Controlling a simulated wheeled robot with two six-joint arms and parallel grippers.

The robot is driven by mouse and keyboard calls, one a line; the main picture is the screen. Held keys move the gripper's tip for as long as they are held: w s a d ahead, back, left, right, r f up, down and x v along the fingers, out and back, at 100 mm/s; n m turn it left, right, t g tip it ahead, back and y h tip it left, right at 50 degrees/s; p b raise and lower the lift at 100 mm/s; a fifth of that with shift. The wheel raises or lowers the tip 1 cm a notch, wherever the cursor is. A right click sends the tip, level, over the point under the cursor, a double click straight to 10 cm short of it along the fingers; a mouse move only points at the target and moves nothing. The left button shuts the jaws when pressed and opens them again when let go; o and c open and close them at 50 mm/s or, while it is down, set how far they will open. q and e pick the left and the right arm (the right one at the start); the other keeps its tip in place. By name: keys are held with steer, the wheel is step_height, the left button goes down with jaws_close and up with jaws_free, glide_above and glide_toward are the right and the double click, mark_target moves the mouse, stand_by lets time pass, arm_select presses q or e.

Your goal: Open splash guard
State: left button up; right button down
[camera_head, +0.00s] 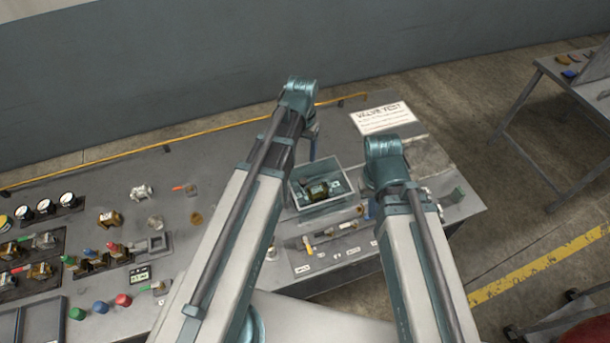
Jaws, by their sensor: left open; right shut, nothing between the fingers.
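A clear-walled box that looks like the splash guard (332,170) stands on the bench between my two arms. A dark green and brass valve (317,191) shows inside it. I cannot tell whether its cover is open or shut. My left gripper (313,148) is open, mostly hidden behind its arm, near the box's back left corner. My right gripper (372,209) is shut and empty, mostly hidden by its arm, near the box's front right corner. I see neither gripper clearly touching the box.
A bench panel with gauges (45,206), valves and coloured buttons (100,308) fills the left. A strip with a yellow-handled valve (308,245) lies in front of the box. A "VALVE TEST" sign (383,118) lies behind. A yellow hose (200,133) runs along the back.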

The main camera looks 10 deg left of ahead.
mark_target(303, 181)
arm_select(q)
step_height(303, 181, down, 14)
steer(key=b, duration=1.3)
steer(key=shift+r, duration=0.15)
steer(key=shift+r, duration=0.1)
jaws_close()
stand_by(0.5)
